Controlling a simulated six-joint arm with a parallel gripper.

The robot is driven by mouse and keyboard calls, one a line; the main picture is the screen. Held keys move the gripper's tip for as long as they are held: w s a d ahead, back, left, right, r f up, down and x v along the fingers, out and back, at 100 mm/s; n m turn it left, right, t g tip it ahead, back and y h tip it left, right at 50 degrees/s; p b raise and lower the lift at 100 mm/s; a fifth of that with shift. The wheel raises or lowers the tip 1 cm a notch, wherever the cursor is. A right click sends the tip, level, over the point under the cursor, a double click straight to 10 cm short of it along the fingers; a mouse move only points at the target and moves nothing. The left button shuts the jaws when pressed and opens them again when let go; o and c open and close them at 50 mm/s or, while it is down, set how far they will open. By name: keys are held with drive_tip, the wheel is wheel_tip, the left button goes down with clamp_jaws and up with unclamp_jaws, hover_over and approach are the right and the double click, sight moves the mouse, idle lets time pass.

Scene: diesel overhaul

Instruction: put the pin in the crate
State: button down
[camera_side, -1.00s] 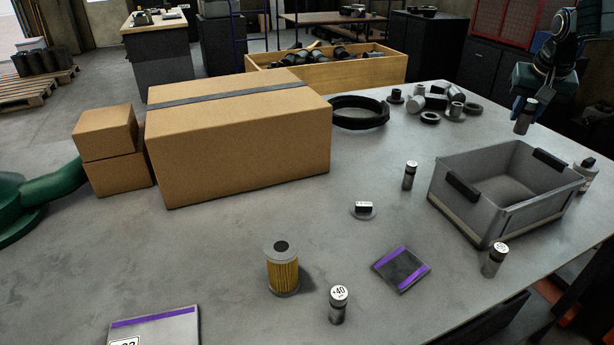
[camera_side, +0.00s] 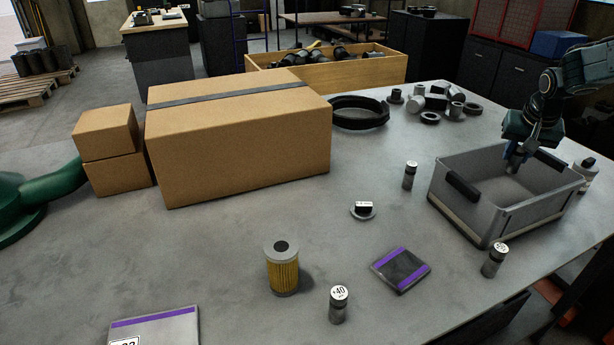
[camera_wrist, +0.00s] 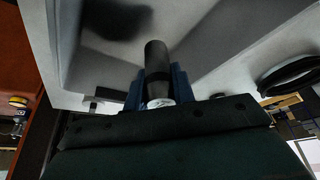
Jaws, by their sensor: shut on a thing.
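My gripper (camera_side: 516,155) is shut on a pin and points down over the grey crate (camera_side: 470,215). In the wrist view the pin (camera_wrist: 156,70) is a dark cylinder with a pale end, held between the blue fingers (camera_wrist: 158,90). The crate floor (camera_wrist: 190,25) shows beyond it.
A large cardboard box (camera_side: 240,140) stands at the left. A black ring (camera_side: 360,113) and several metal parts (camera_side: 430,103) lie behind.

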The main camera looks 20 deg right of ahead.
sight(522, 159)
wheel_tip(522, 159, down, 6)
drive_tip(key=shift+f, duration=0.1)
drive_tip(key=shift+f, duration=2.05)
drive_tip(key=shift+f, duration=0.1)
drive_tip(key=c, duration=1.2)
unclamp_jaws()
drive_tip(key=shift+f, duration=0.1)
drive_tip(key=shift+o, duration=0.2)
drive_tip(key=v, duration=1.2)
drive_tip(key=shift+r, duration=0.2)
